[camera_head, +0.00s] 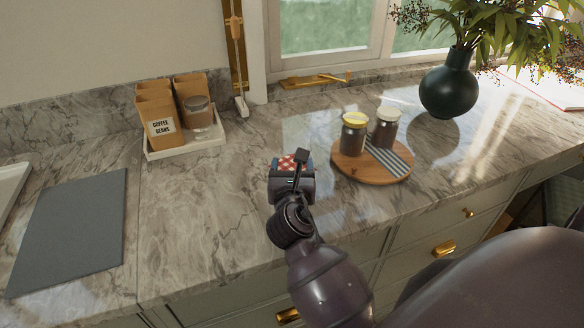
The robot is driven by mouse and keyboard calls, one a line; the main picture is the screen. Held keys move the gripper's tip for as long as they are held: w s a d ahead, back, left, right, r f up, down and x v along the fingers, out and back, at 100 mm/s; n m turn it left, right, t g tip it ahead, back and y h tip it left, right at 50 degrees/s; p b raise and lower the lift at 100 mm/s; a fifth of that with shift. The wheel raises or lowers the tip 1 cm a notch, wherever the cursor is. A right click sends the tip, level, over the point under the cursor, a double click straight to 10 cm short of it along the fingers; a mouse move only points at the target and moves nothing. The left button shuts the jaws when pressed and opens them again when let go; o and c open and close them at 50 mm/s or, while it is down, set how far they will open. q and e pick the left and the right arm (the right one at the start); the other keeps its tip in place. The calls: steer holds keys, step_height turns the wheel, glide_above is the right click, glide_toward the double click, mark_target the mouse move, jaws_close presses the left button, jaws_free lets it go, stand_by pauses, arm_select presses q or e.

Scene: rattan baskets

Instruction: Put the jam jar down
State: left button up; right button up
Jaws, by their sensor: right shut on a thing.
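The jam jar (288,161) shows only as a red-and-white checked lid at the middle of the head view. My right gripper (292,168) is shut on it, and the gripper body hides the rest of the jar. The jar is over the front part of the marble counter (215,205), left of the round wooden board. I cannot tell whether its base touches the counter. My left gripper is not in view.
The round wooden board (345,168) holds a yellow-lidded jar (353,136), a second jar (386,130) and a striped cloth (388,157). A tray (190,146) with coffee bags stands back left. A dark vase (448,88) stands right. The counter left of my gripper is clear.

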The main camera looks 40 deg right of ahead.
steer(key=o, duration=1.6)
steer(key=shift+f, duration=0.1)
steer(key=v, duration=1.2)
steer(key=shift+b, duration=0.35)
